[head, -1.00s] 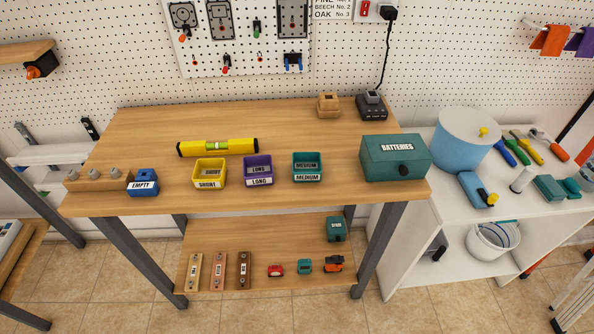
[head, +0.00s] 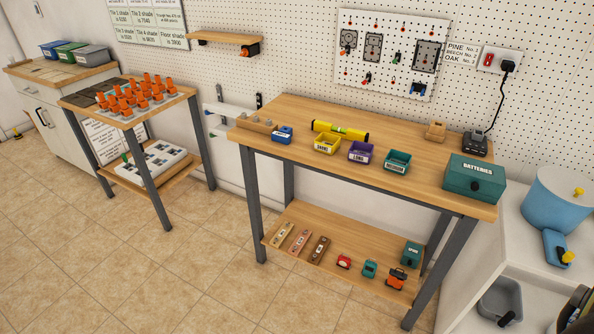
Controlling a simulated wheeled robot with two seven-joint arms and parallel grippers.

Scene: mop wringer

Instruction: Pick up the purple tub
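The purple tub (head: 361,153) is a small open box with a label reading LONG on its front. It stands upright on the wooden workbench top (head: 400,127), near the front edge. The yellow tub (head: 327,144) is on its left and the teal tub (head: 397,161) on its right, each a small gap apart. Neither of my grippers shows in the head view. Nothing hides the purple tub.
A yellow spirit level (head: 340,131) lies behind the tubs. A blue EMPTY block (head: 282,134) sits at left, a teal BATTERIES box (head: 474,179) at right. The lower shelf (head: 335,228) holds several small items. Tiled floor (head: 190,270) is clear in front.

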